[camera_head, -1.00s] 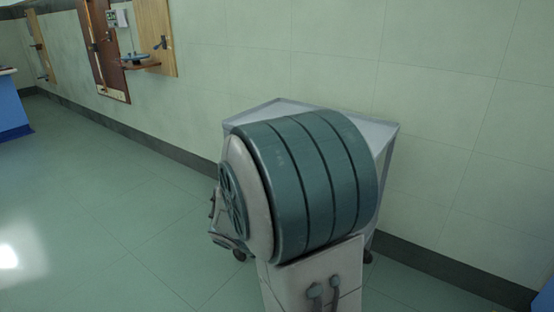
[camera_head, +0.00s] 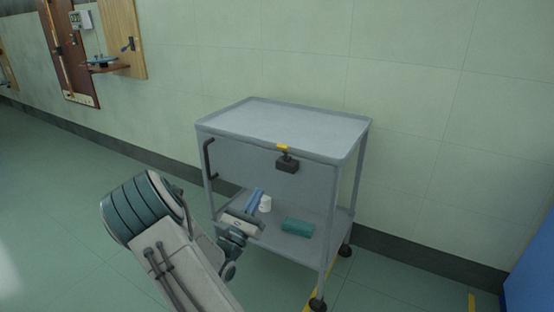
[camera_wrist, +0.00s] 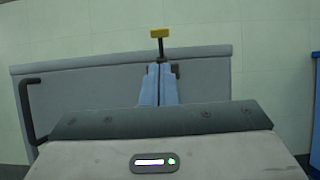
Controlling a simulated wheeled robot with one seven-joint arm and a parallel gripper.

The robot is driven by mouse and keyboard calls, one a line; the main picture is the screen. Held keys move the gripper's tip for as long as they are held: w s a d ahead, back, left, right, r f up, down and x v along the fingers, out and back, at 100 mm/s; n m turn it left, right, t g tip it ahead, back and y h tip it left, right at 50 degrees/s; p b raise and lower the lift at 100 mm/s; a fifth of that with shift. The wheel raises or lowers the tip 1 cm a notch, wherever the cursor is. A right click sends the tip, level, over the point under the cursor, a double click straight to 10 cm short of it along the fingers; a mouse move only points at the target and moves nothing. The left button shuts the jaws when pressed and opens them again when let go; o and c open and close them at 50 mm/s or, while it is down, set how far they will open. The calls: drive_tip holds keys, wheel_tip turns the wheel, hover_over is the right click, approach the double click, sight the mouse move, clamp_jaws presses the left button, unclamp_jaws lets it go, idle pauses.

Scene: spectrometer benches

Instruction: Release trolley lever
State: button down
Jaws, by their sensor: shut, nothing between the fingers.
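The grey trolley (camera_head: 240,158) stands against the wall in the head view, with a flat top and a lower shelf. Its lever has a yellow handle (camera_head: 282,147) on a dark block (camera_head: 287,165), on the front panel just under the top edge. In the wrist view the yellow handle (camera_wrist: 159,33) stands straight ahead on a dark stem, above the fingertips. My gripper (camera_head: 256,197) is in front of the trolley, lower than the lever and to its left. Its blue fingers also show in the wrist view (camera_wrist: 158,84), shut together and empty, apart from the lever.
A black vertical handle (camera_head: 207,160) is on the trolley's left front. Wall boards with instruments (camera_head: 102,62) hang at the upper left. A blue cabinet (camera_head: 530,262) is at the right edge.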

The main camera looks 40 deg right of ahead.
sight(282, 149)
drive_tip(key=b+x, duration=0.2)
drive_tip(key=x, duration=1.1)
drive_tip(key=shift+s, duration=0.1)
drive_tip(key=shift+d+r, duration=0.35)
drive_tip(key=shift+d, duration=0.1)
drive_tip(key=shift+r, duration=0.1)
